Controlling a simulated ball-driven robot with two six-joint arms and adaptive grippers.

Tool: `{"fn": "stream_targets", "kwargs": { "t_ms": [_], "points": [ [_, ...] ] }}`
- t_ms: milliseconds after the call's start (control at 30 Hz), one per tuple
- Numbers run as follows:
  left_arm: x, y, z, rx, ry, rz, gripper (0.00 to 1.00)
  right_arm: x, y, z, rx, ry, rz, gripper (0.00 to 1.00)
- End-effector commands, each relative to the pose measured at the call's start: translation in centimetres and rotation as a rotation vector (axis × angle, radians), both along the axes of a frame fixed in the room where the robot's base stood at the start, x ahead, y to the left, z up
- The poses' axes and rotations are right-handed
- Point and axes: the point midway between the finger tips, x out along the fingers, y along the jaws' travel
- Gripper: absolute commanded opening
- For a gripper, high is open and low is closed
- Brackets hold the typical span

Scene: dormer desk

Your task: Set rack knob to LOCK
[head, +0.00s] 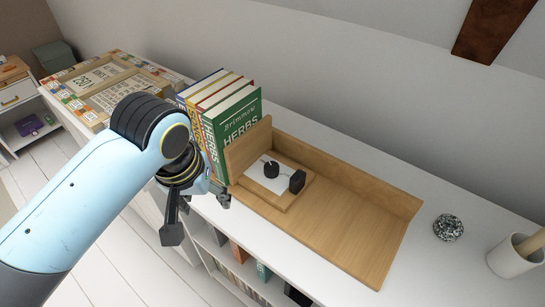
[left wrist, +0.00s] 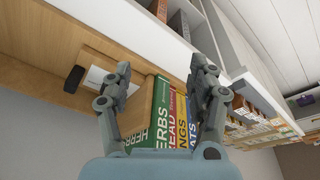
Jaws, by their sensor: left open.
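The rack (head: 360,218) is a light wooden tray on the white shelf top, with a raised wooden end beside the books. On it, a small wooden block carries a white plate (head: 262,181) with a black round knob (head: 271,169) and a separate black block (head: 298,181) at its right edge. I cannot read any LOCK mark. My left gripper (head: 198,215) is open and empty, in front of the books and left of the knob. In the left wrist view its fingers (left wrist: 162,90) are spread before the books; the white plate (left wrist: 97,76) shows partly behind one finger.
Several upright books (head: 231,125) stand against the rack's left end, close to my left gripper. A board game (head: 110,85) lies at the far left. A speckled round object (head: 448,227) and a white cup (head: 512,258) stand at right. The rack's right part is bare.

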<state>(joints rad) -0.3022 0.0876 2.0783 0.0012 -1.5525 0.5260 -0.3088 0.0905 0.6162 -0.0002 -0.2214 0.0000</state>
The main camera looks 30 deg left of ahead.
Motion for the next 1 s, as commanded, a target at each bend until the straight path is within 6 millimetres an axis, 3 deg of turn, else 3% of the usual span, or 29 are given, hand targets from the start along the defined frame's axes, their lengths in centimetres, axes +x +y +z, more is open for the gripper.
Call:
{"fn": "stream_targets", "kwargs": {
  "t_ms": [333, 500, 600, 800, 1000],
  "points": [
    [9.1, -0.9, -0.3, -0.144, 0.047, 0.654, 0.59, 0.9, 0.8, 0.5, 0.010, -0.014, -0.003, 0.62],
    [15.2, -2.1, 1.3, -0.209, 0.089, 1.119, 0.59, 1.0, 1.6, 0.7, 0.019, -0.016, -0.005, 0.62],
    [17.6, -2.7, 2.5, -0.224, 0.107, 1.330, 0.59, 1.1, 1.7, 0.8, 0.019, -0.016, -0.006, 0.62],
    [19.4, -3.3, 3.2, -0.229, 0.121, 1.513, 0.59, 1.1, 1.3, 0.8, 0.015, -0.017, -0.004, 0.62],
    [19.4, -3.3, 0.2, -0.227, 0.123, 1.525, 0.59, 1.1, 0.8, 0.8, 0.010, -0.016, -0.003, 0.62]
  ]
}}
